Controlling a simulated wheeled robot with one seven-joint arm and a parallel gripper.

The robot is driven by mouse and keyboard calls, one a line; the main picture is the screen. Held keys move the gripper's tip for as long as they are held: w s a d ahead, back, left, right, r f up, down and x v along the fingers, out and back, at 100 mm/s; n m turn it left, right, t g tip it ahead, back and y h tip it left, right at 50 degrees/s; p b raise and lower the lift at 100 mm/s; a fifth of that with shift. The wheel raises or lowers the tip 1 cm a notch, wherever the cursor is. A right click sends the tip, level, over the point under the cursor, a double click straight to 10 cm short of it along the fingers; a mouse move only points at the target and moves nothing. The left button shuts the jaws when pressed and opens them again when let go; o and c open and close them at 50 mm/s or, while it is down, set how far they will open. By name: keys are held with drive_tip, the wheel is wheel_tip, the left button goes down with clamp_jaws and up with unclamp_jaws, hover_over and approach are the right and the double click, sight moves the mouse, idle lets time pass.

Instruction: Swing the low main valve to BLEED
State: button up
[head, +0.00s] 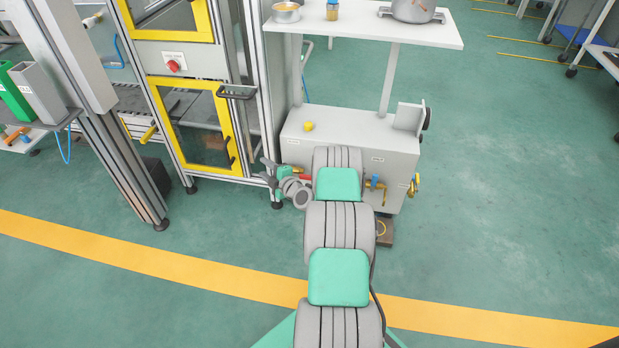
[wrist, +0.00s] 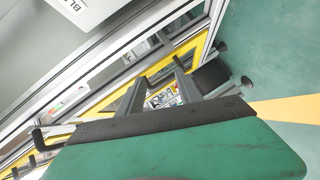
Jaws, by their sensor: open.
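The light grey cabinet (head: 350,135) carries valve fittings low on its front. A short red handle (head: 304,177) shows beside my wrist, mostly hidden by my arm. A blue and brass fitting (head: 376,183) is right of my arm. I cannot tell which is the low main valve; its pointer is not readable. My gripper (head: 268,173) is left of the red handle in the head view, turned leftward. In the wrist view my gripper (wrist: 160,88) has its two fingers apart with nothing between them. A label (wrist: 73,5) starting "BL" is cut off at the top left there.
A yellow-framed guard door (head: 205,130) and aluminium posts stand close left of my gripper. A white shelf (head: 365,25) with a pot (head: 413,10) overhangs the cabinet. A yellow fitting (head: 413,185) sticks out at the cabinet's right side. Green floor to the right is clear.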

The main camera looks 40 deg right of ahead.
drive_tip(key=s+d+f+h, duration=0.3)
drive_tip(key=s+d+f, duration=0.1)
drive_tip(key=s+d, duration=0.1)
drive_tip(key=m+h, duration=0.2)
drive_tip(key=h, duration=0.4)
approach(309, 179)
drive_tip(key=x, duration=0.2)
drive_tip(key=b+x, duration=0.1)
drive_tip(key=x, duration=0.2)
drive_tip(key=b+x, duration=0.2)
drive_tip(key=x, duration=0.1)
drive_tip(key=shift+w+d+f, duration=0.15)
drive_tip(key=shift+w+f, duration=0.1)
drive_tip(key=shift+w, duration=0.1)
drive_tip(key=shift+w+d+r, duration=0.15)
drive_tip(key=shift+w, duration=0.05)
drive_tip(key=shift+c, duration=0.3)
clamp_jaws()
